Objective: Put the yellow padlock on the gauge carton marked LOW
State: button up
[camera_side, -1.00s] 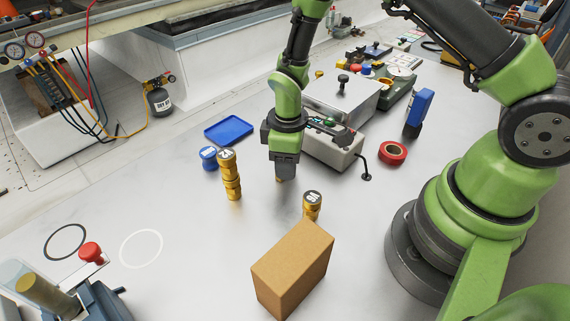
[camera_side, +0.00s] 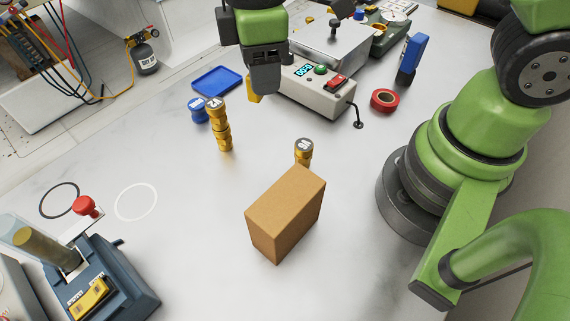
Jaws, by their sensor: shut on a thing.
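My gripper (camera_side: 265,90) is shut on a small yellow thing (camera_side: 253,98), which looks like the yellow padlock. The fingers hide most of it. The gripper holds it above the table, in front of the grey box with a lit display. A plain brown carton (camera_side: 285,213) stands on the table nearer the camera, below and slightly right of my gripper in the picture. No LOW mark shows on its visible faces. Its top looks bare.
Brass fittings stand left (camera_side: 221,128) and behind the carton (camera_side: 303,151); a blue-capped one (camera_side: 198,112) is near the blue tray (camera_side: 217,80). The grey box (camera_side: 325,94) and red tape roll (camera_side: 384,100) are at the back.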

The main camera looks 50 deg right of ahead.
jog(key=s+a+r+n, duration=0.4)
jog(key=s+a+n, duration=0.1)
jog(key=a, duration=0.1)
notch_tip(320, 180, up, 3)
jog(key=n, duration=0.5)
send_over(289, 192)
notch_tip(289, 192, down, 10)
jog(key=shift+r, duration=0.2)
jog(key=shift+f, duration=0.15)
jog(key=o, duration=1)
jog(key=shift+c, duration=0.2)
